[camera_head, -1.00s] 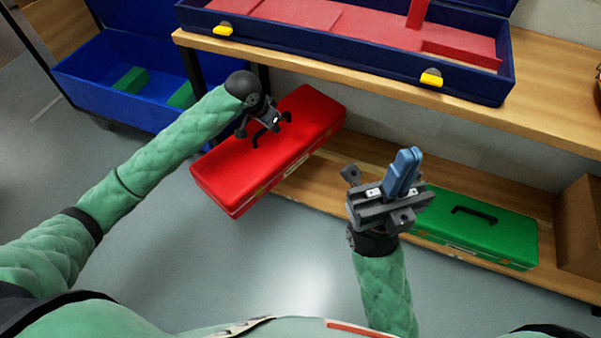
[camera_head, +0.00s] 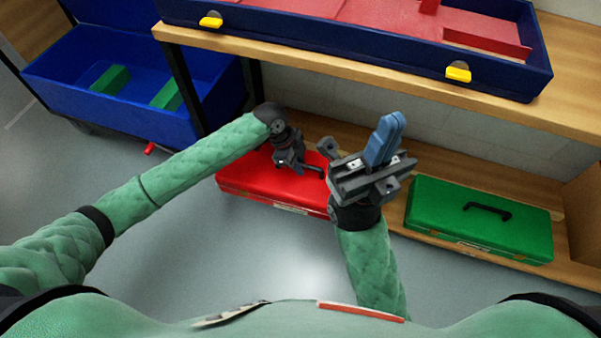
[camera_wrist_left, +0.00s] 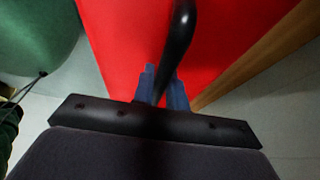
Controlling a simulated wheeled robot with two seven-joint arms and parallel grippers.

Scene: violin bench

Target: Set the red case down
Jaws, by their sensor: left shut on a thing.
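The red case (camera_head: 270,185) is at the left part of the lower shelf, level with the green case, partly hidden behind my right gripper. My left gripper (camera_head: 300,166) is shut on the black handle on top of the case. In the left wrist view the blue fingers (camera_wrist_left: 163,78) close around the handle (camera_wrist_left: 181,35), with the red lid (camera_wrist_left: 120,35) behind. Whether the case's underside rests on the shelf cannot be told. My right gripper (camera_head: 390,130) has its blue fingers together, empty, in front of the case's right end.
A green case (camera_head: 480,222) lies on the lower shelf (camera_head: 400,222) to the right. Above, the wooden bench top (camera_head: 300,68) holds an open blue case (camera_head: 370,62) with red lining. A blue bin (camera_head: 75,100) with green blocks stands at left. The near floor is clear.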

